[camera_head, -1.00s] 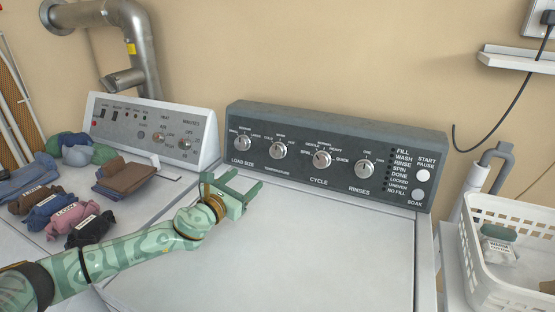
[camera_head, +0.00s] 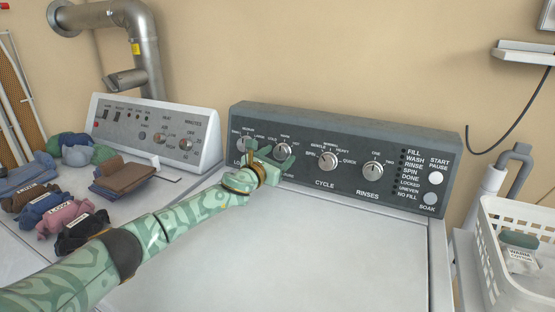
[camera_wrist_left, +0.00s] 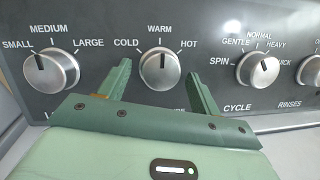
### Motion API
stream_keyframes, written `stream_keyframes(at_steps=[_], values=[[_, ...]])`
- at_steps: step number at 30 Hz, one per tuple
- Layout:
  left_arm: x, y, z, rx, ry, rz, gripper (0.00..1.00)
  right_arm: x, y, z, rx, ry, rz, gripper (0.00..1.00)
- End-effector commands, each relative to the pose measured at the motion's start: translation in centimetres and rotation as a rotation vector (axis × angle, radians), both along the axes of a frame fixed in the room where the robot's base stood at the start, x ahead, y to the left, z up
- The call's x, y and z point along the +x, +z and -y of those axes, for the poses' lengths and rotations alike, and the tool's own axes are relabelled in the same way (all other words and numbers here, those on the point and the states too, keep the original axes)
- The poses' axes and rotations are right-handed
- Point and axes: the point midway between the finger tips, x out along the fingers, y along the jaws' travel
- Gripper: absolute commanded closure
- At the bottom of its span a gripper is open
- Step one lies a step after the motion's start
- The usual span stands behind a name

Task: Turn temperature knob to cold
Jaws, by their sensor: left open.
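The temperature knob (camera_wrist_left: 160,68) is a round silver dial with a dark pointer line. In the left wrist view its pointer is up at WARM, with COLD to its left and HOT to its right. It also shows in the head view (camera_head: 283,149), partly behind my gripper. My left gripper (camera_wrist_left: 158,82) is open, its two green fingers on either side of the knob's lower part. Whether the fingers touch the knob cannot be told. In the head view the left gripper (camera_head: 272,158) is at the control panel. My right gripper is not in view.
The load size knob (camera_wrist_left: 51,72) is left of the temperature knob; the cycle knob (camera_wrist_left: 258,68) is to its right. The washer lid (camera_head: 290,245) is clear. Folded and rolled clothes (camera_head: 124,178) lie on the left machine. A white basket (camera_head: 515,265) stands at right.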

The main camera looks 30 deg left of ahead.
Motion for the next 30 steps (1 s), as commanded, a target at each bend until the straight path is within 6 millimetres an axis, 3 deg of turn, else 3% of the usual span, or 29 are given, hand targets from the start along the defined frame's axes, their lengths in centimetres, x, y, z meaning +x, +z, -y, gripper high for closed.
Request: stream_keyframes(at_steps=[4,5,9,20,30], values=[[-0.02,0.07,-0.01,0.0,0.0,0.0,0.36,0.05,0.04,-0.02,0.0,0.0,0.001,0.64],[-0.03,0.07,-0.01,0.0,0.0,0.0,0.42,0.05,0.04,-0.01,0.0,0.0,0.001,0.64],[-0.04,0.05,-0.01,0.0,0.0,0.0,0.81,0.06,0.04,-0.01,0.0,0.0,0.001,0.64],[-0.06,0.06,0.05,-0.037,0.009,0.002,0.81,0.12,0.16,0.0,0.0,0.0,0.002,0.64],[-0.08,0.04,0.31,-0.248,0.065,0.013,0.81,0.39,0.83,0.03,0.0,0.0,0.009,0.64]])
